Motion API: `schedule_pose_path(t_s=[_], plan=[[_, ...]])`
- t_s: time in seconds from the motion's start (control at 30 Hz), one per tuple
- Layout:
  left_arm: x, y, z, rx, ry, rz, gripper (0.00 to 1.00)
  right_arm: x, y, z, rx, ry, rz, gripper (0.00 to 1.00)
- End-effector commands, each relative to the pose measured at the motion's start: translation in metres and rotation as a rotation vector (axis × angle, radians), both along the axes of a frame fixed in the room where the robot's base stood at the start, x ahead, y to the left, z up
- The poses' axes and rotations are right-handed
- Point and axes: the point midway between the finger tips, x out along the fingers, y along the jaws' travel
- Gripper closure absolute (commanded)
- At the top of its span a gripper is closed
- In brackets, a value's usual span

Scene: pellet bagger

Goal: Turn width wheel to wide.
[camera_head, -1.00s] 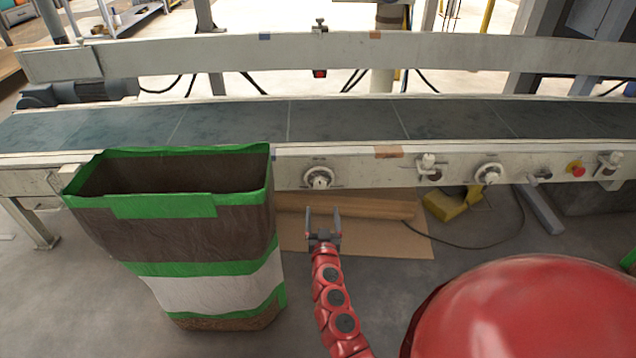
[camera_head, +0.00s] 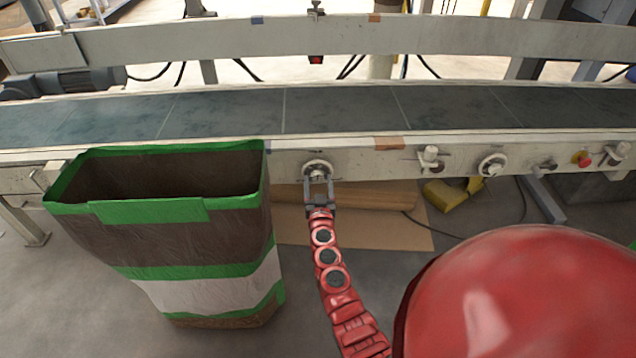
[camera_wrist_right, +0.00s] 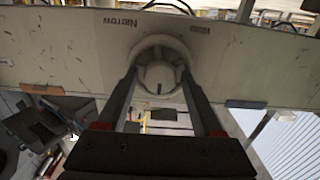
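The width wheel (camera_head: 317,168) is a pale round knob with a ring on the front rail of the conveyor. In the right wrist view the wheel (camera_wrist_right: 160,74) sits between "Narrow" lettering on the left and "Wide" lettering on the right. A small dark mark shows low on its hub. My right gripper (camera_head: 318,184) is open, its fingers pointing at the wheel from below. In the wrist view its two fingertips lie on either side of the hub; I cannot tell whether they touch it. My left gripper is not in view.
A large brown bag with green bands (camera_head: 200,260) stands left of my right arm. A second round knob (camera_head: 491,165), clamps and a red button (camera_head: 581,158) sit further right on the rail. Cardboard (camera_head: 400,232) lies on the floor under the conveyor.

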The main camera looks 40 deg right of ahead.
Motion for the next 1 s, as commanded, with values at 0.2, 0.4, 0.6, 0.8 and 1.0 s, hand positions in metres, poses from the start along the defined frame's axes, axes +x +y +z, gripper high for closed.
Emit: schedule_pose_path(t_s=[0.2,0.4,0.6,0.8,1.0], plan=[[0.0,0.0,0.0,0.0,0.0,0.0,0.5,0.0,0.0,-0.0001,0.0,0.0,0.0,0.73],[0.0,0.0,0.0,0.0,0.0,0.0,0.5,0.0,0.0,0.0,0.0,0.0,0.0,1.0],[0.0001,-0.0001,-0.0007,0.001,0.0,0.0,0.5,0.0001,0.0002,-0.0003,-0.014,0.008,0.001,1.0],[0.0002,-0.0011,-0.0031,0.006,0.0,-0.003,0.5,0.0004,0.001,-0.0007,-0.081,0.048,0.003,1.0],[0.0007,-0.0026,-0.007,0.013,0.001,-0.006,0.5,0.0001,0.0006,-0.0014,-0.208,0.128,0.003,1.0]])
